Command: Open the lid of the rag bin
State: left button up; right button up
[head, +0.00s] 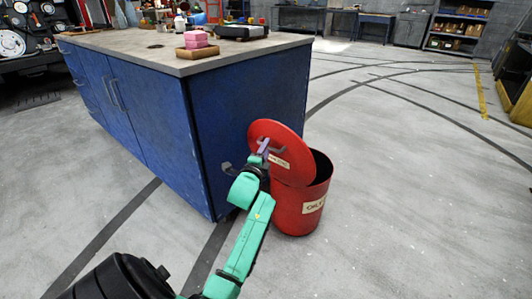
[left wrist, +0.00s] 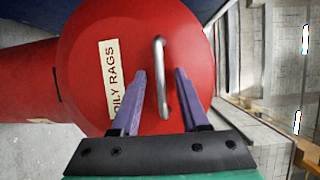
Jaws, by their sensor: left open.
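The red rag bin (head: 290,215) stands on the floor beside the end of the blue cabinet. Its round red lid (head: 284,135) is tilted up steeply, and the dark mouth of the bin shows to the right behind it. My left gripper (head: 264,146) is at the lid's face in the head view. In the left wrist view the lid (left wrist: 85,45) carries an "OILY RAGS" label and a metal bar handle (left wrist: 161,60). The open fingers of the left gripper (left wrist: 160,73) are on either side of the handle, with gaps visible. My right gripper is not in view.
The blue cabinet (head: 248,110) stands close behind and left of the bin, with pink blocks (head: 196,40) and other items on its top (head: 130,42). The grey floor (head: 420,180) to the right is open. Shelves (head: 458,28) stand far back.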

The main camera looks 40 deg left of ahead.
pick_arm(q)
jog(key=shift+w+a, duration=0.1)
jog(key=shift+w, duration=0.05)
grip_shut()
jog(key=shift+f, duration=0.1)
dwell(1.3)
